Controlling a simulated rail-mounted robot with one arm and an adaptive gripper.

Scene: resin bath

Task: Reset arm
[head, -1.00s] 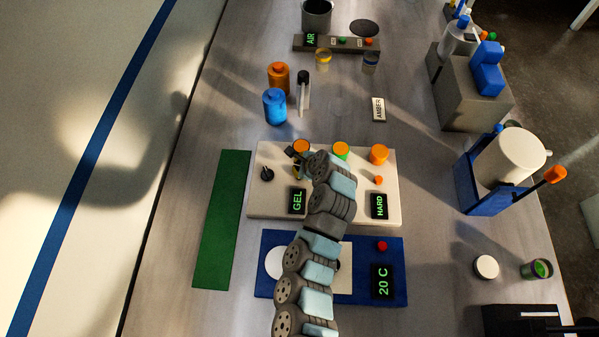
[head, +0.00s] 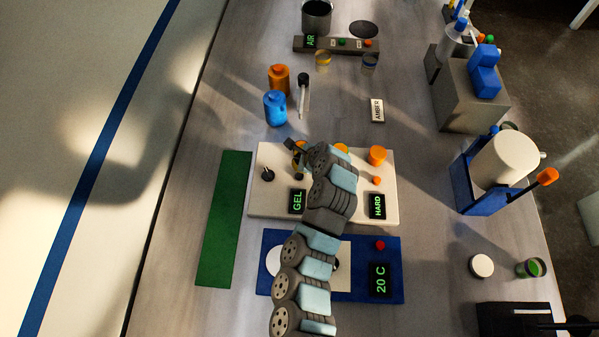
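My arm reaches up from the bottom middle over the blue base plate (head: 390,250) and onto the white panel (head: 385,205). My gripper (head: 290,146) is at the panel's far edge, left of centre, pointing left. It overlaps the left orange-topped piece in the picture, and I cannot tell whether they touch. The fingers are small and partly hidden by the wrist, so their opening cannot be made out. The middle orange piece (head: 341,148) is mostly hidden behind my wrist. The right orange piece (head: 377,155) stands clear on the panel.
A green mat (head: 222,220) lies left. A white pot (head: 505,158) in a blue stand is at right. The table between panel and pot is clear.

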